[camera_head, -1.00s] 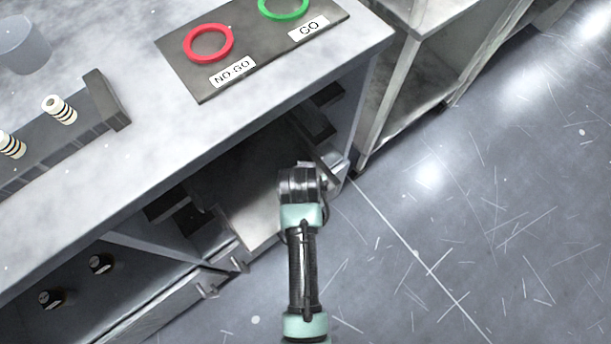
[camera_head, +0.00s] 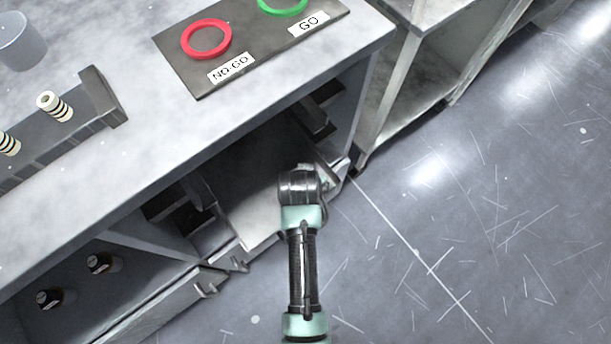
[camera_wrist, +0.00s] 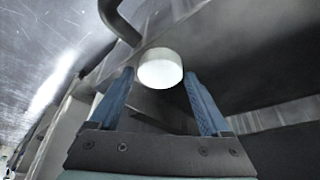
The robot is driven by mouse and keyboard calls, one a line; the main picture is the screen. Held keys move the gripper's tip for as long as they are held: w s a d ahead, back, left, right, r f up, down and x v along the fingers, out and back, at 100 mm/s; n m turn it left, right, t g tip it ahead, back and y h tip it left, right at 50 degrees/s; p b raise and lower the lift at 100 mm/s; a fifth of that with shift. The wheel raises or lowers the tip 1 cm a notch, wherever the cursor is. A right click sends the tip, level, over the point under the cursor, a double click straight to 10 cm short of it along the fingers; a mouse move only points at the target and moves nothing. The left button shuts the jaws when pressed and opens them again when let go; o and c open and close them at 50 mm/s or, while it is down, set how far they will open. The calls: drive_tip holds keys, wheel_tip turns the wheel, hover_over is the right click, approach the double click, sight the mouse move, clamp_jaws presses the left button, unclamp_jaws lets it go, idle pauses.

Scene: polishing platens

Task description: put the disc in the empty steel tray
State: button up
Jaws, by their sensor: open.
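A short white round piece, probably the disc (camera_wrist: 160,70), shows in the wrist view between and just beyond my gripper's fingertips (camera_wrist: 160,82). The two blue fingers stand apart, one on each side of it. Whether either finger touches it I cannot tell. In the head view my arm reaches down to the open front under the bench, and its wrist hides the fingers and the disc. A bare light metal surface (camera_head: 250,213) lies inside that opening. I cannot tell whether it is the steel tray.
The grey bench top (camera_head: 150,135) overhangs the opening. On it are a plate with a red ring (camera_head: 229,40) marked NO-GO and a green ring (camera_head: 283,11) marked GO, and a rack (camera_head: 105,100). Dark bottles (camera_head: 103,262) stand lower left. Floor at right is clear.

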drive_tip(key=p+v, duration=0.3)
drive_tip(key=v, duration=0.8)
drive_tip(key=shift+r+p, duration=0.3)
drive_tip(key=shift+s, duration=0.1)
